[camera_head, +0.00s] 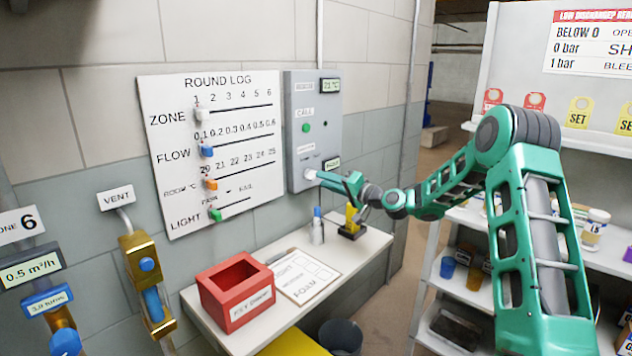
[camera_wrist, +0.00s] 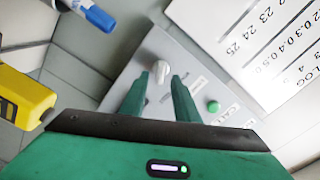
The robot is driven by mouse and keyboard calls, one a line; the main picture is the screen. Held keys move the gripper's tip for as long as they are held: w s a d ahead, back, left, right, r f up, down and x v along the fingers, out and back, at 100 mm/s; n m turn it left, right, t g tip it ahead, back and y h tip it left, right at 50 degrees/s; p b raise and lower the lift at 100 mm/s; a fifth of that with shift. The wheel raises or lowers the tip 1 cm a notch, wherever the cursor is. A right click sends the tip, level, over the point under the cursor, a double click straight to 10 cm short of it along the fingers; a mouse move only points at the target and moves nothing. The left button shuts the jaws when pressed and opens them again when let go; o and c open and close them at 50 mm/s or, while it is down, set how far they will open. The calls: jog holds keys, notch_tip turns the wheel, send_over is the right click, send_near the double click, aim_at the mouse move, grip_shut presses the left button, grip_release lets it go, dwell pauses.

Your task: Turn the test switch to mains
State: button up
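The grey control panel (camera_head: 331,115) hangs on the wall right of the round log board. Low on its face is a pale round knob (camera_head: 310,174), which I take for the test switch; its small label is too blurred to read. My gripper (camera_head: 322,177) reaches the panel from the right, fingertips close to the knob. In the wrist view, the knob (camera_wrist: 157,70) shows between and just beyond the tips of my open gripper (camera_wrist: 161,77). Contact between fingers and knob cannot be told. The fingers partly hide the panel there.
A green button (camera_head: 307,128) sits above the knob. The round log board (camera_head: 228,95) with slider pegs is at left. Below are a shelf with a red box (camera_head: 237,291), a clipboard (camera_head: 303,275), a blue-topped bottle (camera_head: 317,230) and a yellow-black device (camera_head: 352,222).

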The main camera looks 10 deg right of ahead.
aim_at(311, 175)
jog(key=x, duration=0.4)
jog(key=shift+w+a, duration=0.1)
jog(key=shift+w, duration=0.05)
grip_shut()
